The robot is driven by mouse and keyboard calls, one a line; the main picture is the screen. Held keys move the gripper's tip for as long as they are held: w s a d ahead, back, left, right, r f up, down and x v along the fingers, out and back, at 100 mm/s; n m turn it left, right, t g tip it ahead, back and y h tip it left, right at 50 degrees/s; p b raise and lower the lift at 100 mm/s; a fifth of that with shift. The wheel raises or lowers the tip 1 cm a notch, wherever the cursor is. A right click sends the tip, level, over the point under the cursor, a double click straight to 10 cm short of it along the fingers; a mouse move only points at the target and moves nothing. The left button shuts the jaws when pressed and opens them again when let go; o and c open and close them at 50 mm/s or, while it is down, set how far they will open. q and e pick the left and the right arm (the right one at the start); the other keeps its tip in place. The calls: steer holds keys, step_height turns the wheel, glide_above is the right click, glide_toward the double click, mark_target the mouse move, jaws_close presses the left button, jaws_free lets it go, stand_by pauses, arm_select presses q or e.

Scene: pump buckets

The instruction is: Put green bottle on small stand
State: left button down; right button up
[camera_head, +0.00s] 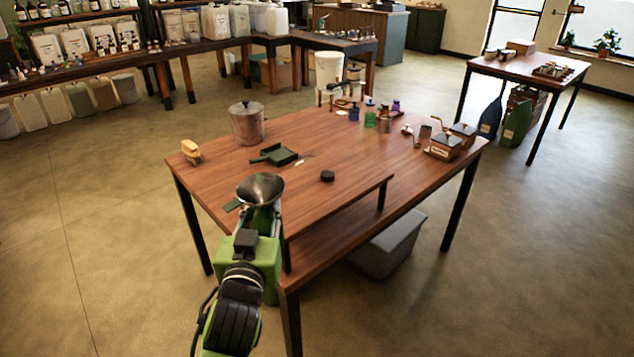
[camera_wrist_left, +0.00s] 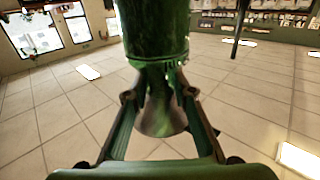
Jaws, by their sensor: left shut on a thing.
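My left gripper (camera_head: 261,212) is in front of the near left edge of the wooden table. It is shut on the neck of a green bottle (camera_wrist_left: 153,28), whose body fills the top middle of the left wrist view. A metal funnel (camera_head: 260,189) flares out above the gripper and also shows in the wrist view (camera_wrist_left: 160,120). Most of the bottle is hidden by my arm in the head view. A low wooden stand (camera_head: 345,103) is at the back of the table; I cannot tell whether it is the small stand. My right gripper is not in view.
On the raised table top (camera_head: 330,190) are a metal pot (camera_head: 246,123), a dark green pan (camera_head: 274,154), a small black disc (camera_head: 327,176) and a wooden object (camera_head: 191,152). Small coloured bottles (camera_head: 370,119) and box grinders (camera_head: 444,146) stand farther right. The near right top is bare.

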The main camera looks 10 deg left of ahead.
arm_select(q)
steer(key=w+d+r, duration=0.2)
steer(key=w+r, duration=0.5)
steer(key=r, duration=0.4)
steer(key=w+a+f+p, duration=0.3)
steer(key=w+a+f, duration=0.1)
steer(key=w+f, duration=0.8)
steer(key=shift+w+f, duration=0.3)
steer(key=shift+w, duration=0.55)
steer(key=shift+a, duration=0.1)
steer(key=c, duration=2.1)
jaws_free()
steer(key=shift+f, duration=0.25)
steer(key=o, duration=0.4)
steer(key=shift+s+r, duration=0.1)
